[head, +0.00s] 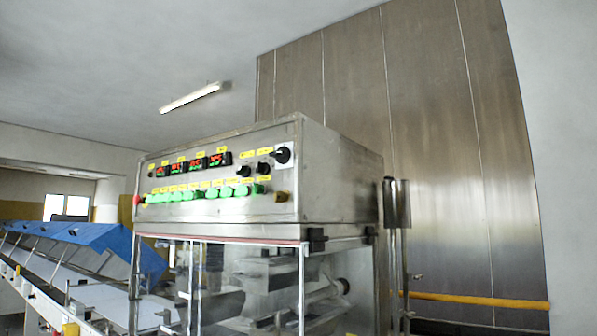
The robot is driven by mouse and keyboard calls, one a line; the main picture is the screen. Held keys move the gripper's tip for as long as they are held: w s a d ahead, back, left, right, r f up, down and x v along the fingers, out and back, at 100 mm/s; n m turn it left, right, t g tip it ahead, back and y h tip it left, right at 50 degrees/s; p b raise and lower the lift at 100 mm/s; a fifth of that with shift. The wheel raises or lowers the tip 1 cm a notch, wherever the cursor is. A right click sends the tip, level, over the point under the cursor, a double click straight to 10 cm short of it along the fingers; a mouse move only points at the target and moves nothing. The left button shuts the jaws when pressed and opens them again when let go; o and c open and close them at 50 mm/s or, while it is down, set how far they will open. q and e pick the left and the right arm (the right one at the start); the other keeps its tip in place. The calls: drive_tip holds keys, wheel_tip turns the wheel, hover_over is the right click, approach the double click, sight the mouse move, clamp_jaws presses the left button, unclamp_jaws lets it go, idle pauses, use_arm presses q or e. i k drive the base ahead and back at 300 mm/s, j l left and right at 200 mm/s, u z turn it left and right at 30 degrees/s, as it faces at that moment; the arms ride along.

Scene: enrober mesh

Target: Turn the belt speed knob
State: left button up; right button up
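The enrober's steel control box (340,180) stands in the middle of the head view, with its control panel facing front left. Black knobs sit at the panel's right end: a large one (283,155) near the upper right corner, and smaller ones (243,171) to its left. Yellow labels are above them, too small to read, so I cannot tell which is the belt speed knob. A row of green buttons (212,193) runs along the lower panel, below several red and green digital displays (196,162). Neither of my grippers is in view.
A red button (137,199) is at the panel's left end. Clear doors (245,285) close the cabinet below. A conveyor with blue covers (85,240) runs off to the left. A steel wall (440,170) and a yellow rail (480,300) are behind on the right.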

sight(244, 170)
drive_tip(key=i+j+z, duration=0.15)
drive_tip(key=j+z, duration=0.25)
drive_tip(key=i+j+z, duration=0.1)
drive_tip(key=j+z, duration=0.25)
drive_tip(key=i+j+z, duration=0.2)
drive_tip(key=j, duration=0.25)
drive_tip(key=k+j+z, duration=0.2)
drive_tip(key=j, duration=0.2)
drive_tip(key=j+z, duration=0.25)
drive_tip(key=j, duration=1.65)
drive_tip(key=i, duration=0.05)
